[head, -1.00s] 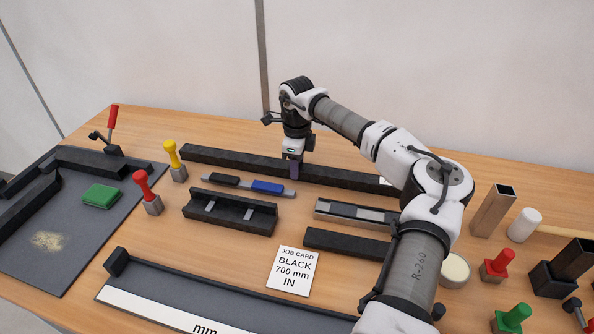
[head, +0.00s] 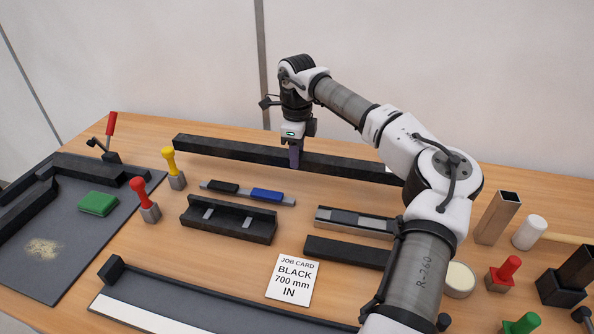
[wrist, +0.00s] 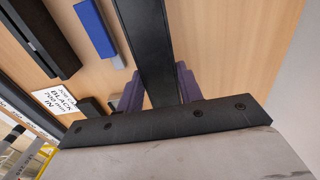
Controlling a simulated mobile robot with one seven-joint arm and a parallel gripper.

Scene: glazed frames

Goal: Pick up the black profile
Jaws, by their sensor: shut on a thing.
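The long black profile (head: 235,149) runs left to right across the back of the table, and its right part passes behind my arm. My gripper (head: 295,160) is shut on it near the middle and points down. The profile appears raised a little off the table, roughly level. In the wrist view the profile (wrist: 145,40) runs between the two purple fingers, one on each side. The job card (head: 293,279) reads "BLACK 700 mm IN".
A grey strip with a blue block (head: 266,195) and a black trough (head: 228,220) lie in front. Yellow (head: 170,165) and red (head: 142,195) knobbed pieces stand left. A ruled black channel (head: 220,300) lies nearest. A shorter black bar (head: 345,252) lies right of centre.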

